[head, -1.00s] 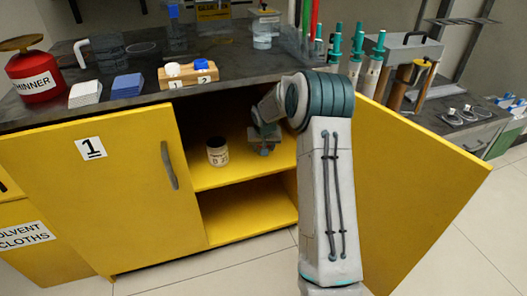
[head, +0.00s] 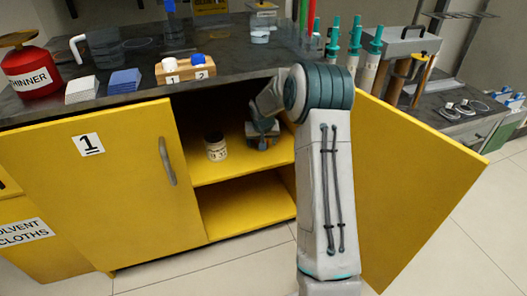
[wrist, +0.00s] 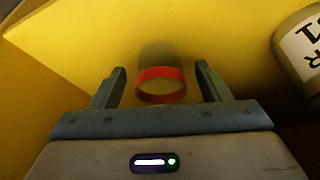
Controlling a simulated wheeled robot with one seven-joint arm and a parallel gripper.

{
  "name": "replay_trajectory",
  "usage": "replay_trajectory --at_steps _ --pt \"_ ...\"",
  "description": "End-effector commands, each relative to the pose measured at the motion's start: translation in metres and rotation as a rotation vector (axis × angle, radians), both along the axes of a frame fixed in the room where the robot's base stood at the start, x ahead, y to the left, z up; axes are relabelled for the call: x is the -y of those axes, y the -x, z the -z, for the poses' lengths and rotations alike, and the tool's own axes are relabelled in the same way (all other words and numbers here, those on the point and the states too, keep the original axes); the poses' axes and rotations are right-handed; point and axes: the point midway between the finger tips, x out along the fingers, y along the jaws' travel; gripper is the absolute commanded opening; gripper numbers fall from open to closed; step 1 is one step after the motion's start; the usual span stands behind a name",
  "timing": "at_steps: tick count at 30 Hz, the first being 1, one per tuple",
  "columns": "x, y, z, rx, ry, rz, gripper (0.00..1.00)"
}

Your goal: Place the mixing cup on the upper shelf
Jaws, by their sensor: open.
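The mixing cup, a small pale cup with a red band (wrist: 160,88), shows in the wrist view at the yellow shelf surface. My gripper (wrist: 161,86) is open, with one finger on each side of the cup and a visible gap on both sides. In the head view my gripper (head: 262,134) is inside the cabinet, over the upper shelf (head: 205,174); I cannot make out the cup there. How much of the cup lies between the fingers is hard to tell.
A labelled jar (head: 215,147) stands on the upper shelf left of my gripper; it also shows in the wrist view (wrist: 302,48). The lower shelf (head: 245,218) looks empty. The left door (head: 95,195) is shut and the right door (head: 415,190) stands open beside my arm.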

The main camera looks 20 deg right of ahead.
Motion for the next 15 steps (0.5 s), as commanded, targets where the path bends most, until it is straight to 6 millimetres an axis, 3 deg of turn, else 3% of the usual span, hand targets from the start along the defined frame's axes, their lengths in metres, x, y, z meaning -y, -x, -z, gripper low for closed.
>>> replay_trajectory --at_steps 1,5,7,15 --pt "-0.001 0.003 -0.016 0.002 0.002 -0.001 0.70" --pt "-0.004 0.015 -0.046 0.003 0.001 0.000 0.70" --pt "-0.008 0.028 -0.037 -0.003 0.001 -0.002 0.70" --pt "-0.020 0.072 -0.037 -0.001 0.000 -0.002 0.70"
